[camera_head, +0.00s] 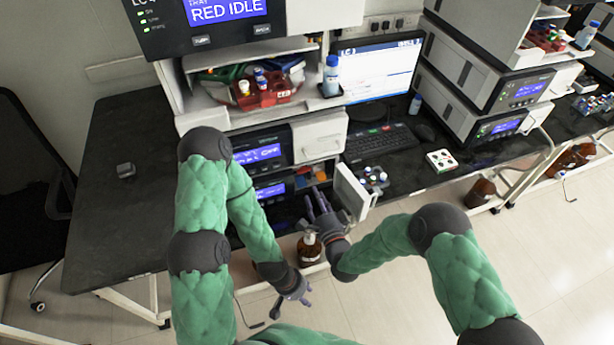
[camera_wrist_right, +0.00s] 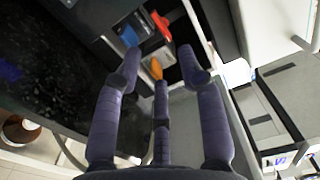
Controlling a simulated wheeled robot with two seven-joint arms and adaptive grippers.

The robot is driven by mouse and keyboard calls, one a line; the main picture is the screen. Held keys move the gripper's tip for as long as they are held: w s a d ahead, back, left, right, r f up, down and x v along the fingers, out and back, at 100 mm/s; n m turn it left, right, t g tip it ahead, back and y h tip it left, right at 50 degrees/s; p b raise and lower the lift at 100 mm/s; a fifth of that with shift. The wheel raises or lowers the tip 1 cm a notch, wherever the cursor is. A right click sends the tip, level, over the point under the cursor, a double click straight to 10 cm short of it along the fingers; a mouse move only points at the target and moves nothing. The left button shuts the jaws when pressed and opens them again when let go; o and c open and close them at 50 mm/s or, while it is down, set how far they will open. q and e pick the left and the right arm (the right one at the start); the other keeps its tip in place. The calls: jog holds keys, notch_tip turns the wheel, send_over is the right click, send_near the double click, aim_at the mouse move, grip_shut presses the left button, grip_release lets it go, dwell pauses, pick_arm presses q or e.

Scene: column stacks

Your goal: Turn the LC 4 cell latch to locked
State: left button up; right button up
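The LC 4 stack stands at the top centre, its display (camera_head: 228,8) reading "RED IDLE". Low in the stack an open compartment (camera_head: 312,174) shows orange, red and blue parts, with its white door (camera_head: 352,192) swung out to the right. In the right wrist view an orange part (camera_wrist_right: 156,68) that may be the latch shows beyond my fingers, with a red part (camera_wrist_right: 160,25) and a blue one (camera_wrist_right: 130,36) behind. My right gripper (camera_head: 318,203) is open and empty in front of this compartment, left of the door. My left gripper (camera_head: 292,298) hangs lower, open and empty.
A brown bottle (camera_head: 309,247) stands low behind my grippers. On the bench to the right are a vial rack (camera_head: 374,178), a keyboard (camera_head: 380,141) and a monitor (camera_head: 380,68). The dark bench at left (camera_head: 120,215) is mostly clear.

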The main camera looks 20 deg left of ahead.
aim_at(306, 184)
jog(key=b+x, duration=0.1)
jog(key=x, duration=0.8)
jog(key=shift+w+a+b, duration=0.1)
jog(key=shift+a+b, duration=0.05)
jog(key=shift+b, duration=0.2)
grip_shut()
